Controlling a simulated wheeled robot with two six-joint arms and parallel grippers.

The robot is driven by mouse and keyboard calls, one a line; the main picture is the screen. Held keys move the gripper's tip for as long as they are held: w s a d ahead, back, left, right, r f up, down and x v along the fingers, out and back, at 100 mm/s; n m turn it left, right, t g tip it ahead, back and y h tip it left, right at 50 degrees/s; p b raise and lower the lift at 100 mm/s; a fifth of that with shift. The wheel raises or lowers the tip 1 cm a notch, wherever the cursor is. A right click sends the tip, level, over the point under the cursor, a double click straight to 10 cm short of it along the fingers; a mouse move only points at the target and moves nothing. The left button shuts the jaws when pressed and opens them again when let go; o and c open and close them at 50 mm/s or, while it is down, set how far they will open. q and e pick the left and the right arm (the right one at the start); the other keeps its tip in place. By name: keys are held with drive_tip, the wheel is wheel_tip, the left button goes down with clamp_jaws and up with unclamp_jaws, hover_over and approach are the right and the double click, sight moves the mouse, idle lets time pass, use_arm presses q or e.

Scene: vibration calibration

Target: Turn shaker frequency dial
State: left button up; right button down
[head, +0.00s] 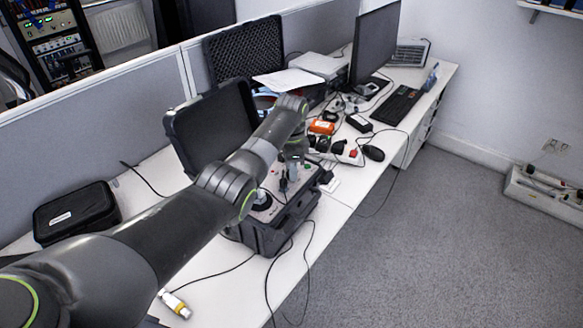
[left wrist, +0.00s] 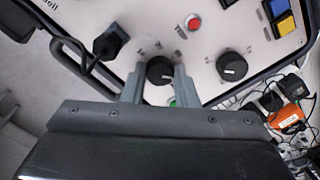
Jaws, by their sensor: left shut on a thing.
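The shaker control unit (head: 272,238) is an open black case with a pale panel, standing near the front edge of the white desk. My left gripper (head: 291,172) reaches down over its panel from above. In the left wrist view its two fingers stand on either side of a round black dial (left wrist: 160,69) with a white pointer mark, shut on it. A second black dial (left wrist: 232,66) sits free to the right. A red button (left wrist: 194,22) lies above between them. The dial labels are too small to read. My right gripper does not show.
A black cable plug (left wrist: 110,41) stands up from the panel left of the gripped dial. Blue and yellow buttons (left wrist: 285,22) are at the upper right. An orange box (head: 321,127), cables and a mouse (head: 373,153) lie beyond the unit. A black pouch (head: 76,213) lies left.

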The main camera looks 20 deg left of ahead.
use_arm(q)
drive_tip(key=shift+r, duration=0.1)
drive_tip(key=shift+n+p, duration=0.7)
drive_tip(key=shift+n, duration=0.3)
drive_tip(key=n+p, duration=0.1)
drive_tip(key=n, duration=0.1)
drive_tip(key=shift+n, duration=0.3)
drive_tip(key=n+p, duration=0.2)
drive_tip(key=n, duration=0.8)
drive_tip(key=shift+p, duration=0.3)
drive_tip(key=n, duration=0.4)
drive_tip(key=shift+w+n, duration=0.1)
drive_tip(key=shift+n, duration=0.3)
drive_tip(key=o, duration=1)
